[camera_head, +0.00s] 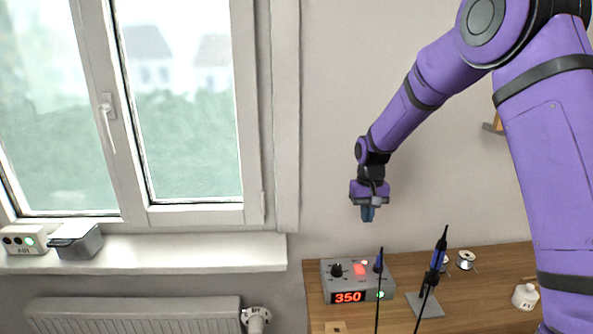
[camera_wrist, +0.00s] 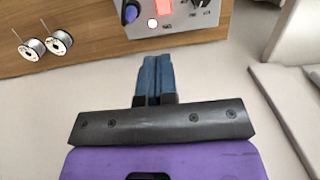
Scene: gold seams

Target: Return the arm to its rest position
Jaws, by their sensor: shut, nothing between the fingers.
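My purple arm reaches in from the upper right in the head view. My gripper (camera_head: 368,214) hangs above and behind the wooden bench, fingers pointing down, in front of the bare wall. In the wrist view my gripper (camera_wrist: 160,62) shows its two blue fingers together with nothing between them. The fingers are apart from the grey soldering station (camera_head: 358,280), which stands below on the bench and also shows in the wrist view (camera_wrist: 180,33).
The station display reads 350. The window sill (camera_head: 180,252) carries a grey box (camera_head: 76,242). Open air surrounds my gripper.

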